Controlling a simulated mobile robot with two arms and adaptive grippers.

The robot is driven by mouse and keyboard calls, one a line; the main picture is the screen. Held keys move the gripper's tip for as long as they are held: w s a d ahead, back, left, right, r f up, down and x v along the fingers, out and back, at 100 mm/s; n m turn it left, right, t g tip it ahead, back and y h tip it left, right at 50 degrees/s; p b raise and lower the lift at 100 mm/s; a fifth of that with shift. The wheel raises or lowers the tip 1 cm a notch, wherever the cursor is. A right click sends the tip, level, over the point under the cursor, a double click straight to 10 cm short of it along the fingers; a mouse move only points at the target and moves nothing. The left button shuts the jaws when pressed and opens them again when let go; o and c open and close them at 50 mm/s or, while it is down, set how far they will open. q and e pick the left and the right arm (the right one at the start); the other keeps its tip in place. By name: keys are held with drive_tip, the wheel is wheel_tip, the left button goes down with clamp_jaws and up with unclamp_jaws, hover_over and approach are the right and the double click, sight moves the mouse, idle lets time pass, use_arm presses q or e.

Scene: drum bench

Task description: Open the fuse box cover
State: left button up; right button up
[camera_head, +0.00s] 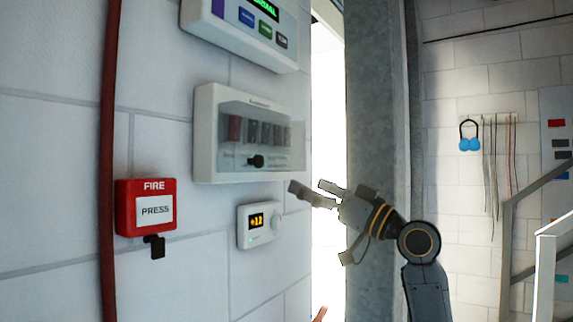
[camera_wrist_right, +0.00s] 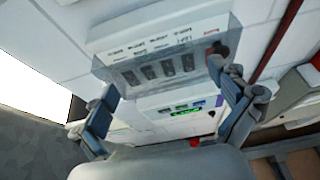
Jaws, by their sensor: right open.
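The fuse box (camera_head: 205,135) is a white box on the wall with a see-through cover (camera_head: 285,150) over a row of dark fuses. The cover looks closed. A black knob (camera_head: 256,161) sits at its lower part. My right gripper (camera_head: 310,190) is open and empty, below and to the right of the box's lower right corner. In the right wrist view the box (camera_wrist_right: 150,38) appears upside down, between and beyond the open fingers (camera_wrist_right: 162,82). The dark knob (camera_wrist_right: 220,48) shows near the right fingertip there. My left gripper is not in view.
A panel with a green display (camera_head: 240,30) hangs above the fuse box, and a thermostat (camera_head: 260,223) below it. A red fire button (camera_head: 146,208) and a red pipe (camera_head: 108,150) are at left. A grey column (camera_head: 375,110) stands right, behind my right arm.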

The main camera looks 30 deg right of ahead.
sight(282, 171)
drive_tip(key=p+x, duration=0.1)
drive_tip(key=x, duration=0.4)
drive_tip(key=shift+s+r, duration=0.1)
drive_tip(key=shift+s, duration=0.05)
drive_tip(key=shift+w+a+r+p, duration=0.1)
drive_tip(key=shift+w+a+p, duration=0.25)
drive_tip(key=shift+w, duration=0.25)
drive_tip(key=shift+c, duration=0.4)
